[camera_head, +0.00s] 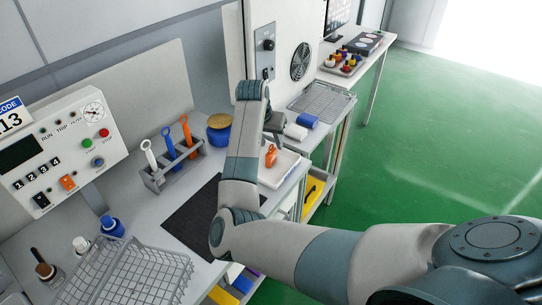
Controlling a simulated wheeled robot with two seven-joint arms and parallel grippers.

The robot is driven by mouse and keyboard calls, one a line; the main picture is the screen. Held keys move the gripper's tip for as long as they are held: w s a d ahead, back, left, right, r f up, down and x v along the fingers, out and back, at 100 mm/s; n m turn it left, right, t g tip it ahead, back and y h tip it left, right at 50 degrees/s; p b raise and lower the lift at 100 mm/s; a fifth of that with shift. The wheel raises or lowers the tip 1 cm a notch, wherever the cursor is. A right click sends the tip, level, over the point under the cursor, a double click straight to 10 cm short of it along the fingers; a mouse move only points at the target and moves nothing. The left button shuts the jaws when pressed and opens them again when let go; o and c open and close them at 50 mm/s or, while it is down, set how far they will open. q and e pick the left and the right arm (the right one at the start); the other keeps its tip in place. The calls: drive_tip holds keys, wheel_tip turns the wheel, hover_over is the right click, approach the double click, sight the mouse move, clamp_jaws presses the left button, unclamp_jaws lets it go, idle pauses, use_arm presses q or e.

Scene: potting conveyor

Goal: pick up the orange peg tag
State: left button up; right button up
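A small orange piece (271,155), which looks like the orange peg tag, shows over the white tray (286,165) at the right end of the near bench. My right gripper (275,139) points down just above it, partly hidden behind my own arm. I cannot tell whether its fingers touch the orange piece, or whether they are open or shut. A taller orange ring-topped piece (187,134) stands in a grey rack (156,183), beside a blue one (168,143) and a white one (149,155). My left gripper is not in view.
A dark mat (193,222) and a wire basket (126,275) lie nearer. A control box (62,150) stands at left. White and blue rolls (296,131) lie beyond the tray.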

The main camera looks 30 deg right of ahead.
sight(271, 154)
drive_tip(key=shift+p+x, duration=0.55)
drive_tip(key=shift+x, duration=1.3)
drive_tip(key=shift+c, duration=0.7)
clamp_jaws()
